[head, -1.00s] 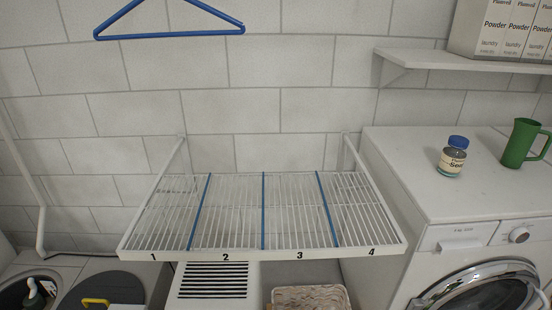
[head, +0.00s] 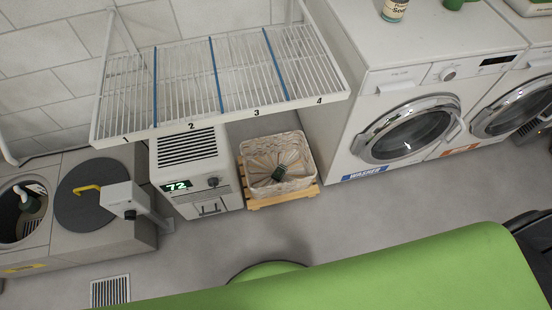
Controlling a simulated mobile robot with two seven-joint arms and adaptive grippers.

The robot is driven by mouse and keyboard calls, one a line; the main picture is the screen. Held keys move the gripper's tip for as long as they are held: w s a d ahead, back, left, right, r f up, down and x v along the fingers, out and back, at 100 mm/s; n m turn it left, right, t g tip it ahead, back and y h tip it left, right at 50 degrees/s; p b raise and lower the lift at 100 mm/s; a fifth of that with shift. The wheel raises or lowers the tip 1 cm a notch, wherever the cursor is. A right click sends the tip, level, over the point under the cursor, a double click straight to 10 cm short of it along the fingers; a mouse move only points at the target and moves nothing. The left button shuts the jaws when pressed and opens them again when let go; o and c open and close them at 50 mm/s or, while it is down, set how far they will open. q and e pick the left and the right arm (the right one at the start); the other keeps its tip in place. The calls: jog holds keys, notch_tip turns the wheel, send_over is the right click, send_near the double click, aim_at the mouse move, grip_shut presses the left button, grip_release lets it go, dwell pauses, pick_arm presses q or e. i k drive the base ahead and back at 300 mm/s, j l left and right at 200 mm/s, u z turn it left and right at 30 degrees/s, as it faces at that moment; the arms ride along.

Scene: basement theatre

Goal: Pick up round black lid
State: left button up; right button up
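The round black lid (head: 72,212) lies flat on a grey unit (head: 128,239) at the left of the head view. It has a yellow handle (head: 87,188) on top. Left of it is a round opening (head: 22,212) in the unit, with some items inside. A light-coloured box-like fixture (head: 118,198) covers part of the lid's right side from this view. Whether the lid covers a second opening cannot be told. Neither of my grippers shows in the view.
A wire rack (head: 233,107) with numbered sections hangs above a white appliance reading 72 (head: 190,160) and a wicker basket (head: 247,152). Washers (head: 345,100) stand right. A large green surface (head: 400,270) crosses the bottom. Grey floor (head: 200,237) between is mostly clear.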

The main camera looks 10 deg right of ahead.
aim_at(77, 208)
jog(key=u, duration=1.5)
jog(key=i+j, duration=0.5)
jog(key=j, duration=0.25)
jog(key=i+j+z, duration=0.15)
jog(key=j+z, duration=0.15)
jog(key=i+j+z, duration=0.15)
jog(key=j+z, duration=0.5)
jog(key=i+j, duration=0.05)
